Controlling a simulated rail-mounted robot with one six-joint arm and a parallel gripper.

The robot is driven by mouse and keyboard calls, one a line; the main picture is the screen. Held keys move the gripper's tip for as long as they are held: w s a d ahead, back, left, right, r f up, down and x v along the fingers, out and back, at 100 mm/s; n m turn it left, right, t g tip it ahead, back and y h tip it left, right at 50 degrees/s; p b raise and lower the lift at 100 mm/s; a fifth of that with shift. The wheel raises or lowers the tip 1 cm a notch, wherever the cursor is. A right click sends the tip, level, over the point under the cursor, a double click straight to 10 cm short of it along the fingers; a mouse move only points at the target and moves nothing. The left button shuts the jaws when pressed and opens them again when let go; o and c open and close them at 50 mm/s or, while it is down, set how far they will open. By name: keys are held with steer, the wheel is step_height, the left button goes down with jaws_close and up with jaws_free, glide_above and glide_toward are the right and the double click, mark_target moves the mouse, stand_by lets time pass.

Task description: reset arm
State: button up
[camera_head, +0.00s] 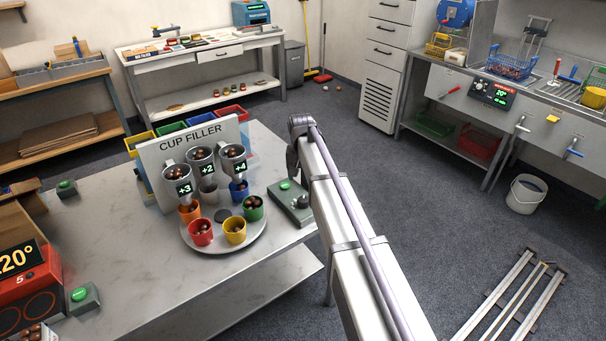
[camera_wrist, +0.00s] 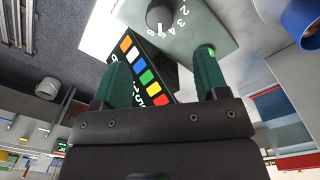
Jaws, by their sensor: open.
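My arm reaches up the middle of the head view, and its links hide my gripper there. In the wrist view my gripper (camera_wrist: 165,76) has two dark green fingers set apart with nothing held between them. Just beyond the fingers is the grey control box (camera_wrist: 200,25), with a black numbered dial (camera_wrist: 160,15) and a green button (camera_wrist: 208,50) close to the right fingertip. I cannot tell whether that fingertip touches it. A dark panel with coloured squares (camera_wrist: 140,68) shows between the fingers. The control box (camera_head: 300,214) also shows in the head view, at the table's right edge.
The cup filler (camera_head: 190,141) stands on the marble table (camera_head: 120,240). Its round turntable (camera_head: 225,248) carries several coloured cups holding brown chestnuts. A red heater (camera_head: 28,290) is at lower left. Floor right of my arm is open up to the rails (camera_head: 515,295).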

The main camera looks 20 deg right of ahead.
steer(key=shift+r, duration=0.1)
steer(key=s+a+n, duration=0.1)
steer(key=s+a, duration=0.1)
steer(key=s, duration=1.3)
steer(key=s+a+n, duration=0.2)
steer(key=s, duration=1.3)
steer(key=shift+n, duration=0.3)
steer(key=shift+s, duration=0.1)
steer(key=shift+c, duration=0.2)
